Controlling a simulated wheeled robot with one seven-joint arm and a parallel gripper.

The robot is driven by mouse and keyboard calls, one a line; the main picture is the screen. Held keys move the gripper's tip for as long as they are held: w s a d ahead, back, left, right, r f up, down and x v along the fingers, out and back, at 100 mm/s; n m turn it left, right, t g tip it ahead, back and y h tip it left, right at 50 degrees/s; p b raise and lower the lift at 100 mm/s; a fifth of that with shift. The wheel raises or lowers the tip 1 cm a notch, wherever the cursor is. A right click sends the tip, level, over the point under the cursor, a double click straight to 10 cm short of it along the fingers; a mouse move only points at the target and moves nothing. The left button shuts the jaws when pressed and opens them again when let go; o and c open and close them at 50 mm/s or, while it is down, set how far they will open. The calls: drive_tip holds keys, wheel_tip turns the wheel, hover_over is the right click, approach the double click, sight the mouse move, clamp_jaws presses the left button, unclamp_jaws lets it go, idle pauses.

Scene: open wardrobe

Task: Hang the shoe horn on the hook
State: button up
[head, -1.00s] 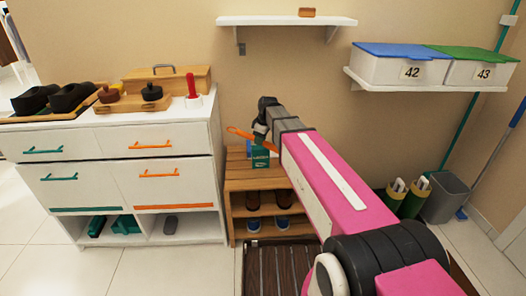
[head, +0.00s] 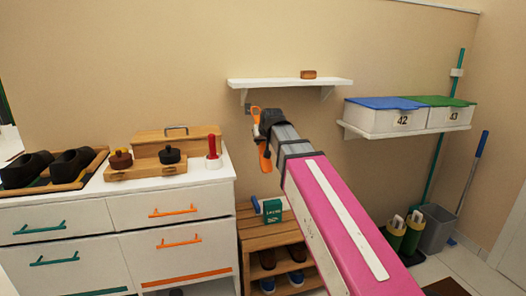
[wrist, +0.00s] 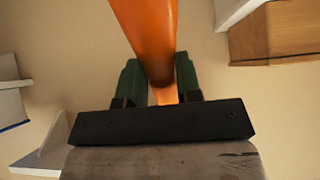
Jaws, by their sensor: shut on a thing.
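The orange shoe horn (head: 264,159) hangs down from my gripper (head: 264,138), in front of the wall and above the wooden shoe rack. In the wrist view the shoe horn (wrist: 148,35) runs between the two green finger pads of my gripper (wrist: 160,82), which is shut on it. A small grey hook plate (head: 248,108) is on the wall below the left end of the white wall shelf. It shows just left of my gripper in the head view. The hook's tip is too small to make out, and I cannot judge the depth between it and the shoe horn.
The white wall shelf (head: 290,83) with a small brown block is above my gripper. A wooden rack (head: 262,237) holding a green box (head: 272,211) and shoes stands below. A white dresser (head: 120,235) is at left; a shelf with lidded boxes (head: 410,118) is at right.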

drive_tip(key=w+a+f+t, duration=0.2)
drive_tip(key=w+f, duration=0.1)
drive_tip(key=w, duration=0.4)
drive_tip(key=w+a+f+t+y, duration=0.1)
drive_tip(key=w+f, duration=0.3)
drive_tip(key=w, duration=0.4)
drive_tip(key=shift+a+t, duration=0.6)
idle(2.7)
drive_tip(key=shift+f, duration=0.15)
idle(0.5)
drive_tip(key=o, duration=1.6)
drive_tip(key=shift+o, duration=0.2)
drive_tip(key=s+d+f, duration=0.2)
drive_tip(key=s+f, duration=0.1)
drive_tip(key=s, duration=0.6)
drive_tip(key=shift+s+d, duration=0.3)
drive_tip(key=shift+d, duration=0.05)
idle(0.5)
